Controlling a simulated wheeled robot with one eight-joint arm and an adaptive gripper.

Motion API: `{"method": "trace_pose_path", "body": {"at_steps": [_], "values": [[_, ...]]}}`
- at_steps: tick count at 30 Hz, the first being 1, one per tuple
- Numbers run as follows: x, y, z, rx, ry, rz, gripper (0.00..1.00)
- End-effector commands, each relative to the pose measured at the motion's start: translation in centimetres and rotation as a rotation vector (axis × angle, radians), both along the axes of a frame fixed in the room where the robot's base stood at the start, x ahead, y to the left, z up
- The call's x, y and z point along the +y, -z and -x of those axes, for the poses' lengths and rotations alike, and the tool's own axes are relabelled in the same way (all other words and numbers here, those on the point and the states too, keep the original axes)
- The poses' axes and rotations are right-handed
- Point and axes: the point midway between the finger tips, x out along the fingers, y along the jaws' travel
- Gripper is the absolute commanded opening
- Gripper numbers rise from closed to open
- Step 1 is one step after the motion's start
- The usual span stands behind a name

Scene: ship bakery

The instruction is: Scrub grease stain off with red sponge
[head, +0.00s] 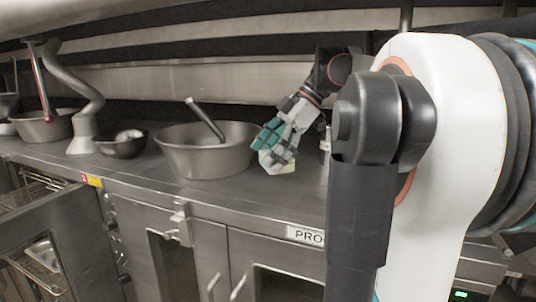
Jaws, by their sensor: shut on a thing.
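My gripper (274,150), with teal and pale grey fingers, is low over the counter, just right of the large metal bowl. It is shut on a small pale thing (270,161) at its fingertips; I cannot tell what this is. A pale yellowish patch (288,169) shows under and beside the fingertips, on or close to the counter; I cannot tell whether it is the grease stain. No red sponge can be made out. My arm hides the counter to the right.
The large metal bowl (195,160) with a dark-handled tool (206,120) stands close left of my gripper. A small dark bowl (122,146), a curved grey stand (80,100) and another bowl (45,128) are further left. The counter's front edge is bare (240,198). A cabinet door (62,240) hangs open below left.

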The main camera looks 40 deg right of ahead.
Motion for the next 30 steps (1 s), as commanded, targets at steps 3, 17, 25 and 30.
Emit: {"method": "trace_pose_path", "body": {"at_steps": [3, 17, 25, 30], "values": [[0.0, 0.0, 0.0, 0.0, 0.0, 0.0, 0.39], [0.0, -3.1, 0.0, 0.0, 0.0, 0.0, 0.39], [0.0, -3.0, 0.0, 0.0, 0.0, 0.0, 0.39], [0.0, -2.9, 0.0, 0.0, 0.0, 0.0, 0.39]]}}
